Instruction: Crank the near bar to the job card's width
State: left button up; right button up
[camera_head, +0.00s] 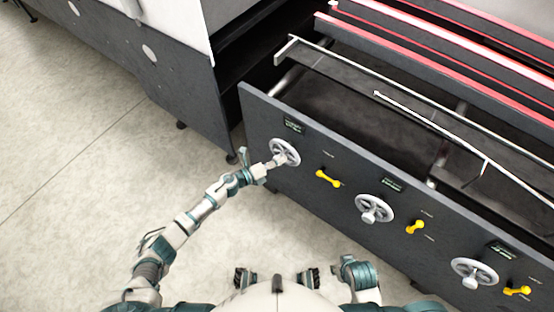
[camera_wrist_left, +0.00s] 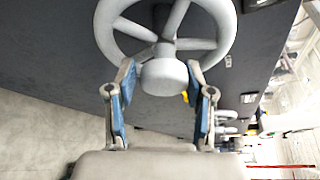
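The leftmost white handwheel (camera_head: 285,152) is on the dark front panel of the machine. In the left wrist view the wheel (camera_wrist_left: 166,30) fills the top, and its round crank knob (camera_wrist_left: 164,77) points at me. My left gripper (camera_head: 270,164) is at this wheel. Its fingers (camera_wrist_left: 161,72) are spread, one on each side of the knob; I cannot tell whether they touch it. A thin pale bar (camera_head: 430,122) runs along the machine's open bed; I cannot tell if it is the near bar. I cannot make out a job card.
Two more handwheels (camera_head: 374,209) (camera_head: 474,273) sit further right on the panel. Yellow levers (camera_head: 327,178) (camera_head: 415,227) (camera_head: 517,291) and small dark displays (camera_head: 294,125) (camera_head: 392,184) are beside the wheels. Red-edged rails (camera_head: 440,45) lie behind. The floor (camera_head: 90,190) at left is clear.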

pick_arm(q)
jog(key=shift+o, duration=0.8)
jog(key=shift+f, duration=0.15)
jog(key=shift+w, duration=0.1)
jog(key=shift+r, duration=0.2)
jog(key=v, duration=1.2)
jog(key=shift+f, duration=0.15)
